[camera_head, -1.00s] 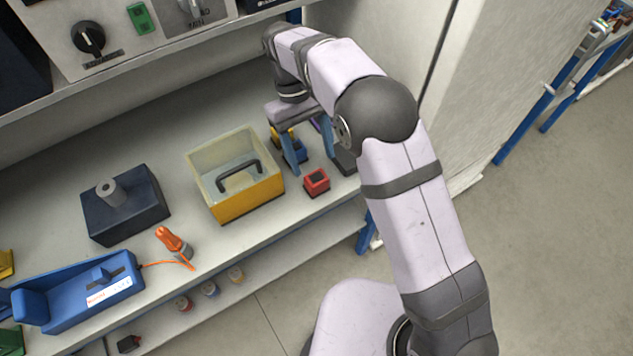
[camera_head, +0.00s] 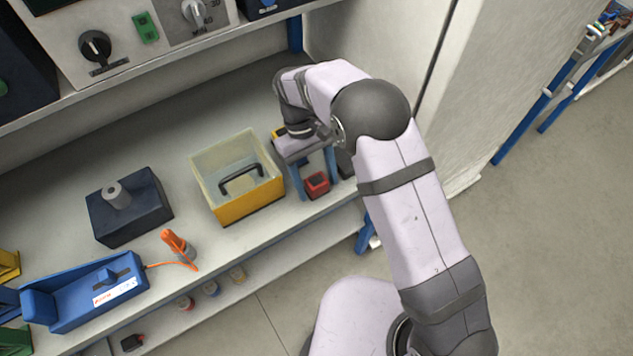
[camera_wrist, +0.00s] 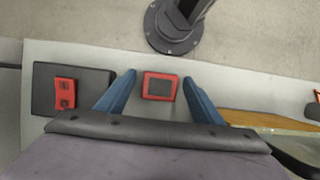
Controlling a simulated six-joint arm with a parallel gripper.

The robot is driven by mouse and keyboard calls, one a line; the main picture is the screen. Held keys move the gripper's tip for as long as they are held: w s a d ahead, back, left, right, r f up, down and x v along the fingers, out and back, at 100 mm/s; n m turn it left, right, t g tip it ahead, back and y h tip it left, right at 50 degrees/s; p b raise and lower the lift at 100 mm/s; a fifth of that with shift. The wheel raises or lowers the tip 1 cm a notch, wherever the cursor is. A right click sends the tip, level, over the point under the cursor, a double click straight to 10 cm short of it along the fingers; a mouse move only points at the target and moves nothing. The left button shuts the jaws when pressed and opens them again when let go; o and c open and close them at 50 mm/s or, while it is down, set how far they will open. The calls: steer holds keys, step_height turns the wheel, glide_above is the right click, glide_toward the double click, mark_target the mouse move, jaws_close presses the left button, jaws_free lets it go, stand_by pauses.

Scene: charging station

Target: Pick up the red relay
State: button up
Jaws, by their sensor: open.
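The red relay (camera_head: 317,184) is a small red block with a dark top, standing on the bench right of the yellow bin. In the wrist view the red relay (camera_wrist: 160,87) shows between the two blue fingers, with a gap on each side. My gripper (camera_head: 316,178) is open and empty, pointing down over the relay with one finger to either side. The open gripper also shows in the wrist view (camera_wrist: 159,79). I cannot tell the exact height of the fingertips above the bench.
A yellow bin (camera_head: 249,205) with clear walls and a dark handle stands left of my gripper. A black block (camera_wrist: 43,77) bearing a red piece (camera_wrist: 65,93) lies on the other side. An orange-handled tool (camera_head: 176,243) and dark box (camera_head: 130,222) stand farther left.

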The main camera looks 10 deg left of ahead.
steer(key=c, duration=1.2)
